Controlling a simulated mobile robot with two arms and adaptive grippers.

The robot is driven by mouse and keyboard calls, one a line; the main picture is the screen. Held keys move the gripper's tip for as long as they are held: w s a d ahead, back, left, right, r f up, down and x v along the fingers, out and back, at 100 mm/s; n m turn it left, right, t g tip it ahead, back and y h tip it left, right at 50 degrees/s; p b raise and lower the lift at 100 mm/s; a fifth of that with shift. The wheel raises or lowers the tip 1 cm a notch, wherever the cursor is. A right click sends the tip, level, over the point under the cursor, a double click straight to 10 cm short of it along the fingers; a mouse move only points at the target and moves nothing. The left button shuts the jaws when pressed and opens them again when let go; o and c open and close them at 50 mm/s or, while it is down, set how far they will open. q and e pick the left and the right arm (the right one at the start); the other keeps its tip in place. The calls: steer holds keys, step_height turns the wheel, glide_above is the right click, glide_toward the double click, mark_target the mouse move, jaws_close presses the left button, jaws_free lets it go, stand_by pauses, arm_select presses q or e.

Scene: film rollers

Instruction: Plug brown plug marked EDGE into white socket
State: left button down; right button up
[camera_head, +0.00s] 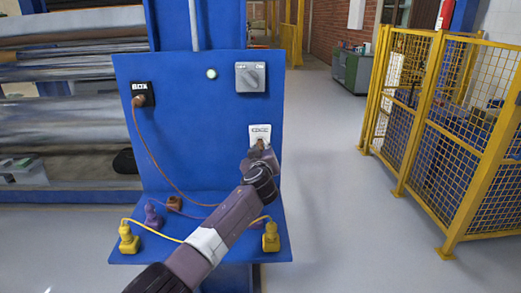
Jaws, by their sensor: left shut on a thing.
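The white socket (260,131), marked EDGE, is on the right side of the upright blue panel. My left gripper (259,153) is right at the socket's lower part, shut on a brown plug (260,144), of which only a little shows. The plug is at the socket's face; I cannot tell how deep it sits. The gripper and arm hide most of the plug and any marking on it. My right gripper is not in view.
A black socket (143,94) marked BOX holds a brown plug with a hanging brown cable. A grey rotary switch (250,77) is above the white socket. Yellow plugs (129,238), a purple plug (153,214) and an orange-brown plug (174,203) are on the blue shelf (200,252). Yellow fencing (440,130) stands right.

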arm_select(q)
steer(key=shift+b, duration=1)
stand_by(0.8)
steer(key=shift+b, duration=0.3)
steer(key=shift+w+b, duration=0.3)
steer(key=shift+b, duration=0.15)
steer(key=shift+w+b, duration=0.4)
steer(key=shift+b, duration=0.25)
